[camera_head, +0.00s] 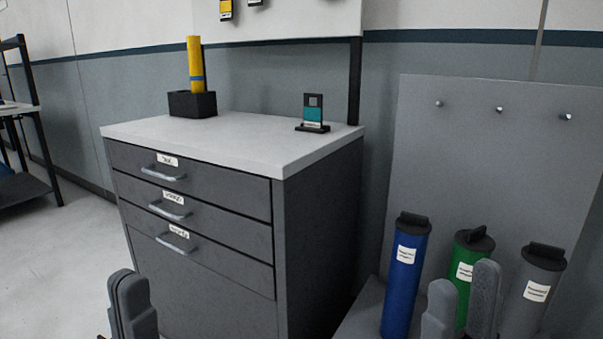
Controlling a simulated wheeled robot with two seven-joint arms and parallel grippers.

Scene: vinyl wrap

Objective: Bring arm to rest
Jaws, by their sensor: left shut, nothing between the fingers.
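My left gripper (128,285) is at the bottom left, in front of the grey drawer cabinet. Its fingers are together and hold nothing. My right gripper (462,284) is at the bottom right, in front of the tubes. Its two fingers stand apart with a gap between them, and I see nothing held there. Both arms are mostly out of view below the frame.
The cabinet (325,220) has closed, labelled drawers. On its top are a yellow roll (195,62) in a black holder (182,103) and a small card stand (313,113). Blue (403,285), green (465,250) and grey (530,300) tubes stand before a pegged panel (470,160).

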